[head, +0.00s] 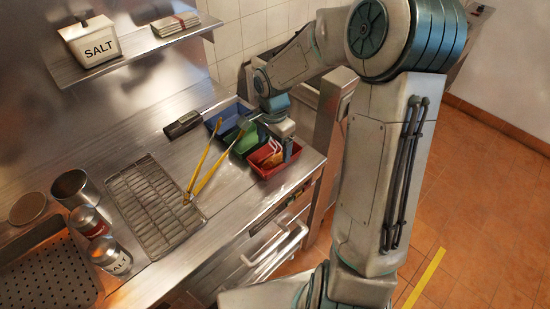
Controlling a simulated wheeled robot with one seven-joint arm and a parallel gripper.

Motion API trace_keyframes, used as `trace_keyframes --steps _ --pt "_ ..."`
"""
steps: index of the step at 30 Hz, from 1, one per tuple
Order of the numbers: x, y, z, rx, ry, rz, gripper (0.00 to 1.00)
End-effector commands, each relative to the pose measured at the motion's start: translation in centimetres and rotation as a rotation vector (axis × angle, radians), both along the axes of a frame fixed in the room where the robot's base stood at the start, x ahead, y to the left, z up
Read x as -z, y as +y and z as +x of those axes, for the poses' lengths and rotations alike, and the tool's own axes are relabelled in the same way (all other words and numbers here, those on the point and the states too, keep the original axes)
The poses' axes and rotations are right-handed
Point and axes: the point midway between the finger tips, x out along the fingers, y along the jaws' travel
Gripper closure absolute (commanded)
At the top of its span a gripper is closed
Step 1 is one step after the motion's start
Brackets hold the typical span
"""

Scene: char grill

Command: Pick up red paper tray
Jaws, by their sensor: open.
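The red paper tray (264,171) sits on the steel counter near its right front corner. It holds something light-coloured that I cannot make out clearly. My gripper (290,150) is over the right side of the tray, with its fingers pointing down. It is open. One finger shows near the tray's right wall; the other is hard to make out. I cannot tell whether the fingers touch the tray. My wrist hides part of the tray's far side.
A green tray (238,141) and a blue tray (226,117) stand in a row behind the red one. Yellow tongs (202,165) lie just left. A wire rack (150,205), a salt shaker (108,256) and a metal cup (78,192) are farther left. A shelf (135,45) hangs above.

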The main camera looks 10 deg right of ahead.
Motion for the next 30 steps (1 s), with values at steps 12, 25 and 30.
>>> trace_keyframes --steps 12,25,30 --pt "3.4 -0.5 0.4 -0.002 0.003 0.003 0.17" --pt "5.5 -0.5 0.4 -0.001 0.000 0.000 0.17" --pt "5.5 -0.5 0.4 -0.001 0.000 0.000 0.43"
